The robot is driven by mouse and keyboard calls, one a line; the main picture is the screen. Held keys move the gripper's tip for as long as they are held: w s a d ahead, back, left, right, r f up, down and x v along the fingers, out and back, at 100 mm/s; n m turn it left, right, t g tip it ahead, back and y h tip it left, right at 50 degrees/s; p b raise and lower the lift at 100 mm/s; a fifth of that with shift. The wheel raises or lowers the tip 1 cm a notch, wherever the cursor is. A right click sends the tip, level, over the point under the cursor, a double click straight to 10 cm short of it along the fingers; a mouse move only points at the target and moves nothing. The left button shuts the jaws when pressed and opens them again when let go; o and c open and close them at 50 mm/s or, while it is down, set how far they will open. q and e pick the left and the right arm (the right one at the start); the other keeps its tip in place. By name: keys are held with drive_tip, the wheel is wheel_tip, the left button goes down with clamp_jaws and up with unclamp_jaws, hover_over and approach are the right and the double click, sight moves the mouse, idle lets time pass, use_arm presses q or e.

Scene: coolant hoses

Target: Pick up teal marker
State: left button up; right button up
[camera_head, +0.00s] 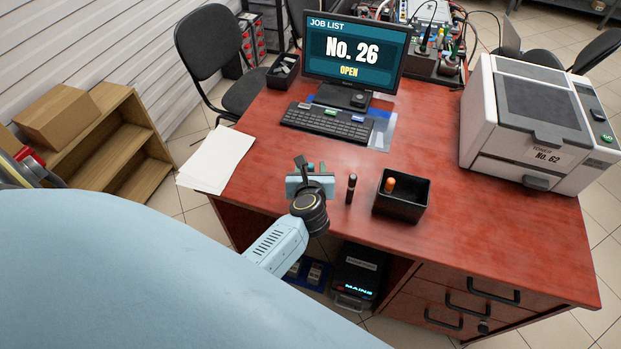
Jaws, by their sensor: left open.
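My left gripper (311,172) is open over the front left part of the red desk (270,140). Small teal parts show at its fingers; I cannot tell whether they are the teal marker or part of the gripper, which hides much of that spot. A dark marker with an orange-red band (351,188) stands upright just right of the gripper. A black open box (402,202) stands further right with an orange-topped marker (390,185) in it. My right gripper is not in view.
A keyboard (327,123) and a monitor (355,52) stand behind. White paper (217,158) lies at the left edge. A white printer (540,120) fills the right. Bare desk lies between the black box and printer.

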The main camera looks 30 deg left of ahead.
use_arm(q)
drive_tip(key=shift+c, duration=0.2)
clamp_jaws()
drive_tip(key=shift+r, duration=0.1)
wheel_tip(320, 180, up, 9)
drive_tip(key=p, duration=0.3)
drive_tip(key=shift+f, duration=0.2)
drive_tip(key=shift+r, duration=0.65)
